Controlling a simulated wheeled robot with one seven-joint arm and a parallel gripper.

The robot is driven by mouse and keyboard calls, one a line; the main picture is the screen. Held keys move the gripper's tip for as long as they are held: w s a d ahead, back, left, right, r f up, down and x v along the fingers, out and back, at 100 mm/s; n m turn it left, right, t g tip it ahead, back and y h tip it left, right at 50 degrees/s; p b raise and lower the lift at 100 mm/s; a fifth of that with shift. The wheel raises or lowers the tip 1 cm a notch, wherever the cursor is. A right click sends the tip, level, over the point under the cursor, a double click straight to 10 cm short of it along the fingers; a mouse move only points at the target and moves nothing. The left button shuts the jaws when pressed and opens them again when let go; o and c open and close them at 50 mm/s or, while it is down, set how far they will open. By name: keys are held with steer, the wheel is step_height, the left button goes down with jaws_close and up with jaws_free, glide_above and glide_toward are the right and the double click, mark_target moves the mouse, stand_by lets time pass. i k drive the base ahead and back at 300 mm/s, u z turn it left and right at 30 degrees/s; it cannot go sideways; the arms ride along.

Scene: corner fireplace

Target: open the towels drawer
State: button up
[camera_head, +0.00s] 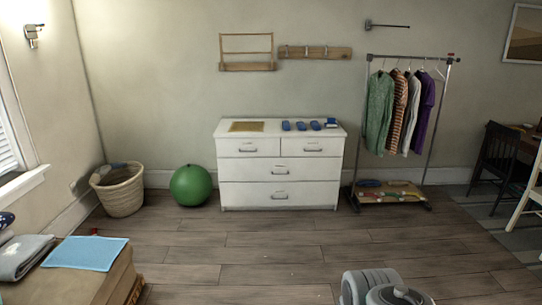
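A white dresser (342,136) stands against the back wall. It has a small upper left drawer (235,148), a small upper right drawer (292,147), a wide middle drawer (245,170) and a wide bottom drawer (245,195). Each has a metal handle, and all look shut. Small marks above the handles are too tiny to read, so I cannot tell which is the towels drawer. Grey rounded parts of my arm show at the bottom edge, well short of the dresser. My gripper is not in view.
A green ball (191,185) and a wicker basket (120,192) stand left of the dresser. A clothes rack (409,58) stands close on its right. A box with folded cloths (85,253) is at front left. The wooden floor before the dresser is clear.

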mark_target(283, 168)
steer(key=z, duration=0.1)
steer(key=i, duration=2.3)
steer(key=u, duration=0.55)
steer(key=i, duration=2.15)
steer(key=u, duration=0.55)
steer(key=i, duration=0.65)
